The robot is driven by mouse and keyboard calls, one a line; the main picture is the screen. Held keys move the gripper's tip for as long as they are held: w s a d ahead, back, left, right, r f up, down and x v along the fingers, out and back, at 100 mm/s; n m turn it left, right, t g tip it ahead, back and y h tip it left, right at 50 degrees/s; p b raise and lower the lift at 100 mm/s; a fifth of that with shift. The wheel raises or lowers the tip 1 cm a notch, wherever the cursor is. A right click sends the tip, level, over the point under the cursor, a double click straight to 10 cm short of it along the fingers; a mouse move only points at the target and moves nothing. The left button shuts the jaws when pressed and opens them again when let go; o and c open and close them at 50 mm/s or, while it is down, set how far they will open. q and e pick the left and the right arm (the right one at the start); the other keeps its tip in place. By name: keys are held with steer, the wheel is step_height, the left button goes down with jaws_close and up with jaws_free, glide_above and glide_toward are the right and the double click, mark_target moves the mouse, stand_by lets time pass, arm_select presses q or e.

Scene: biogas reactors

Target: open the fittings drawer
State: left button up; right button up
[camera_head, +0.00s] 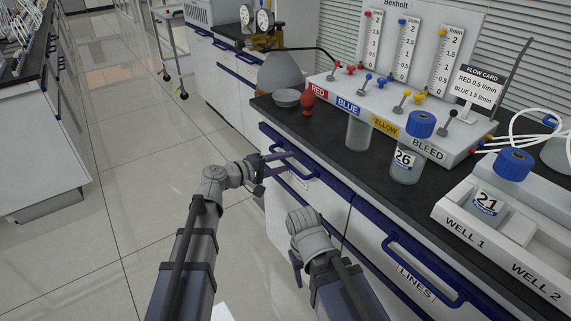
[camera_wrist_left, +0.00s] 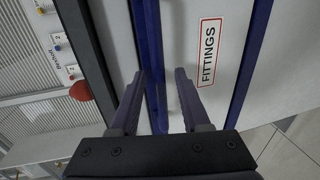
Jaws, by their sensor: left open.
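The fittings drawer (camera_wrist_left: 185,25) is a white front under the black bench top, with a red-framed FITTINGS label (camera_wrist_left: 207,55) in the left wrist view. It looks shut. A blue bar (camera_wrist_left: 148,40) crosses its upper part. My left gripper (camera_head: 285,160) is open at this drawer. In the left wrist view its two fingers (camera_wrist_left: 161,76) stand on either side of the blue bar, with nothing clamped. I cannot tell how deep they reach around it. My right gripper (camera_head: 297,262) is low in front of the cabinets; its jaws are not clear.
The bench top (camera_head: 345,160) overhangs the drawers. A LINES drawer (camera_head: 385,265) is to the right. Clear floor (camera_head: 130,190) lies to the left.

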arm_select(q)
steer(key=shift+w+d, duration=0.2)
steer(key=shift+d, duration=0.1)
steer(key=shift+c, duration=0.3)
jaws_close()
stand_by(1.0)
